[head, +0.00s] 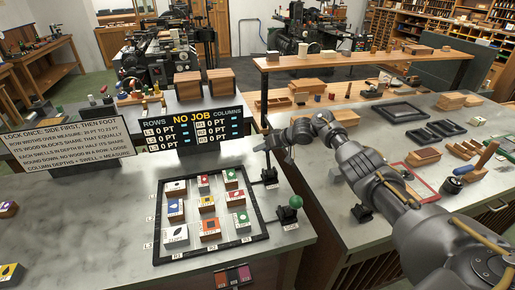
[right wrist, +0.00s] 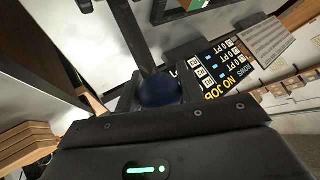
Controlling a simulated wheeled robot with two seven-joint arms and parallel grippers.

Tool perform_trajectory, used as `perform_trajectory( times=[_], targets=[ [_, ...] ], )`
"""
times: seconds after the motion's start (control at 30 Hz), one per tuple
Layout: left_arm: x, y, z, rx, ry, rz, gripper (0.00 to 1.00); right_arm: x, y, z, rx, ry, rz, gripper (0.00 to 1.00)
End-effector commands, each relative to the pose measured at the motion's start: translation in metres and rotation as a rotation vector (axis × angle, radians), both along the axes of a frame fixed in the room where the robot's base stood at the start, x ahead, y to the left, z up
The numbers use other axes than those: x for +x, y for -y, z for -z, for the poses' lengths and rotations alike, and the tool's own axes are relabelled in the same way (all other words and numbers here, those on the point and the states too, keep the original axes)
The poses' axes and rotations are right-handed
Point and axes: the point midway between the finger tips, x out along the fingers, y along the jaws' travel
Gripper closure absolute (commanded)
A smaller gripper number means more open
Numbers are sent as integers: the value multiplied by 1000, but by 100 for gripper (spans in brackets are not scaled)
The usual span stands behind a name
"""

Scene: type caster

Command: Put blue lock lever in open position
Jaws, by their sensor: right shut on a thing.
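The blue lock lever's dark blue round knob (right wrist: 160,92) shows in the right wrist view, between the fingers of my right gripper. In the head view my right gripper (head: 264,148) is at the far right corner of the black frame, shut on the knob. The lever's black base (head: 270,180) stands just below it on the grey counter. The gripper hides the knob in the head view. My left gripper is not in view.
A green-knobbed lever (head: 289,213) stands at the frame's right side. The black frame (head: 157,228) holds several colored type blocks. A "NO JOB" board (head: 195,128) and a text sign (head: 62,150) stand behind it. A gap separates this counter from the right-hand table (head: 395,240).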

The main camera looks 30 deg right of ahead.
Motion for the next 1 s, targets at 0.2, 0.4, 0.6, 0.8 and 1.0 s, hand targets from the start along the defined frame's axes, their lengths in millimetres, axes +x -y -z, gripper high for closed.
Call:
perform_trajectory(
  times=[0.2, 0.4, 0.6, 0.8, 1.0],
  targets=[
    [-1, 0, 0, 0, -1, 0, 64, 0, 2, 0, 1, -7, 5, 100],
    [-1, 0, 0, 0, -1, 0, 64, 0, 2, 0, 0, -7, 4, 100],
    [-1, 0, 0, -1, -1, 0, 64, 0, 2, 0, 0, -7, 4, 41],
    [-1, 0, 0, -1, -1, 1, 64, 0, 2, 0, 1, -6, 3, 41],
    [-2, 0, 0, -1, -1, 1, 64, -5, 7, -5, 1, -5, 3, 41]
  ],
)
